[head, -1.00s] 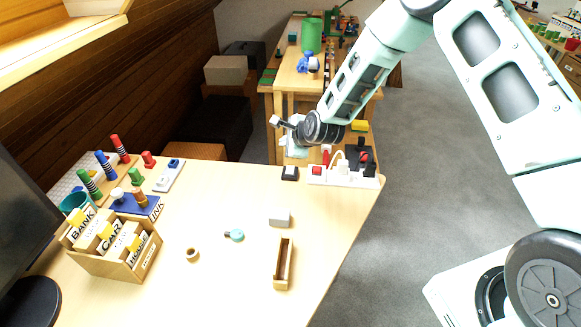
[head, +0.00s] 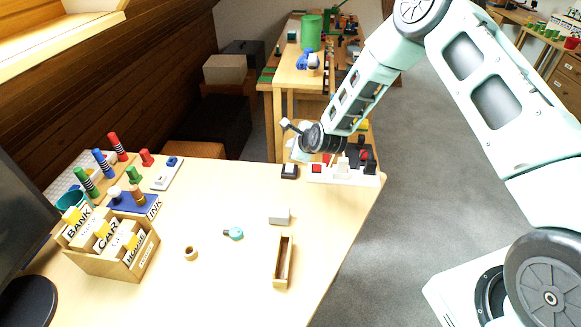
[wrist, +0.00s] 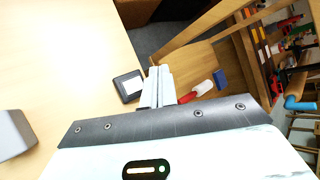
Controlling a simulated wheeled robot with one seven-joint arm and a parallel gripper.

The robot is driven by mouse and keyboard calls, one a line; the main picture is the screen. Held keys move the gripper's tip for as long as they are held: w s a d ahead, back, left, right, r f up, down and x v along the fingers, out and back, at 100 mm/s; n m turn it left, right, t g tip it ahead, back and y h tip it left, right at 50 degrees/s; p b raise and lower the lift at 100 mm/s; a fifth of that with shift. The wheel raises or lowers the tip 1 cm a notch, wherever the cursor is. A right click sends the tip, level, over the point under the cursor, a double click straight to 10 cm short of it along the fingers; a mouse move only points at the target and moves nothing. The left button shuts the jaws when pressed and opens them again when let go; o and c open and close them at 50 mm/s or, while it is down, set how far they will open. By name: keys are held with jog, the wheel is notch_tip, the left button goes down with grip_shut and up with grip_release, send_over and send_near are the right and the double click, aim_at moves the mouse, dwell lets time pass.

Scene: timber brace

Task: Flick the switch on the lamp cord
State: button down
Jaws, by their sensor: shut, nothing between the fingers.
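My gripper (head: 298,153) is shut and empty, over the far edge of the desk near a white power strip (head: 335,177). In the wrist view its fingertips (wrist: 158,72) are together, just right of a small black-rimmed square (wrist: 128,86). This square, dark with a pale face, also shows in the head view (head: 289,171), left of the strip. The strip has a red switch (head: 317,169) and plugs in it. I cannot make out a lamp, or tell which piece is the switch on its cord.
A grey-white block (head: 279,216), a narrow wooden tray (head: 283,262), a teal round piece (head: 234,234) and a wooden ring (head: 190,253) lie on the desk. A card box (head: 142,255) stands at left. Open desk lies between them.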

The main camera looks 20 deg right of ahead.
aim_at(293, 167)
jog(key=f+b, duration=0.1)
jog(key=f, duration=0.1)
jog(key=f+b, duration=0.2)
jog(key=w+f+b, duration=0.1)
jog(key=f, duration=0.2)
jog(key=shift+d, duration=0.15)
dwell(1.7)
jog(key=shift+f+b, duration=0.35)
jog(key=shift+b, duration=0.3)
jog(key=shift+f+b, duration=0.3)
dwell(0.3)
jog(key=shift+r, duration=0.15)
jog(key=shift+r+p, duration=0.4)
jog(key=shift+r, duration=0.25)
jog(key=shift+s+r+p, duration=0.2)
jog(key=shift+r+p, duration=0.6)
jog(key=shift+r, duration=0.45)
jog(key=shift+s+r+p, duration=0.2)
jog(key=shift+r+p, duration=0.55)
jog(key=shift+r, duration=0.5)
